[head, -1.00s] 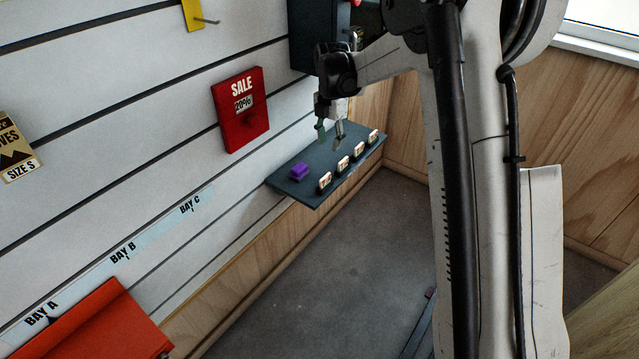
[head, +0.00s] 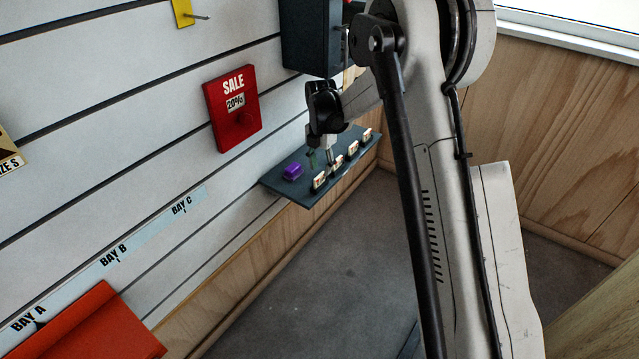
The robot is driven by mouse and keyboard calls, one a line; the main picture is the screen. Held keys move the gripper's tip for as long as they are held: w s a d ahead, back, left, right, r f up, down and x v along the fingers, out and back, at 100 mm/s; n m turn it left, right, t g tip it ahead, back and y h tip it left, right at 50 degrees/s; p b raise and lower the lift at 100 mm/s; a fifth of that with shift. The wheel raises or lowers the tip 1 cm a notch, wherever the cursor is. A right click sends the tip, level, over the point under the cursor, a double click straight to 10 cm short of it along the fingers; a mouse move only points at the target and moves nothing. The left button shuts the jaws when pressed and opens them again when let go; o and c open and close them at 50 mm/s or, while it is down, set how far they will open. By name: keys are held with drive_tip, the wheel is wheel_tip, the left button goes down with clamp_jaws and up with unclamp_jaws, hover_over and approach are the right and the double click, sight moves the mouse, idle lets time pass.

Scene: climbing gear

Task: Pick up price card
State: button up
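Several small price cards stand in a row along the front edge of a dark shelf (head: 277,184). The nearest price card (head: 319,181) is at the left end of the row. Another price card (head: 352,147) and the farthest price card (head: 366,136) stand toward the right. My gripper (head: 322,160) points down just above the shelf, with its fingers apart. One finger is close to the second price card (head: 337,163); I cannot tell whether they touch. The gripper holds nothing that I can see.
A purple block (head: 293,171) lies on the shelf left of the gripper. A red SALE box (head: 232,108) hangs on the slatted wall. A dark box (head: 312,37) is on the wall above the gripper. A red bin (head: 90,330) is at lower left.

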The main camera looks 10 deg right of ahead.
sight(319, 176)
drive_tip(key=f, duration=0.2)
drive_tip(key=f+b, duration=0.1)
drive_tip(key=f, duration=0.1)
drive_tip(key=shift+w+a+f, duration=0.1)
drive_tip(key=shift+a+f, duration=0.1)
clamp_jaws()
drive_tip(key=shift+r, duration=0.15)
drive_tip(key=shift+r, duration=0.6)
wheel_tip(319, 176, up, 3)
drive_tip(key=shift+f+p, duration=0.2)
drive_tip(key=shift+p, duration=0.35)
drive_tip(key=s+a+r+p, duration=0.2)
drive_tip(key=s+a+r, duration=0.4)
drive_tip(key=a, duration=0.4)
drive_tip(key=shift+r, duration=0.5)
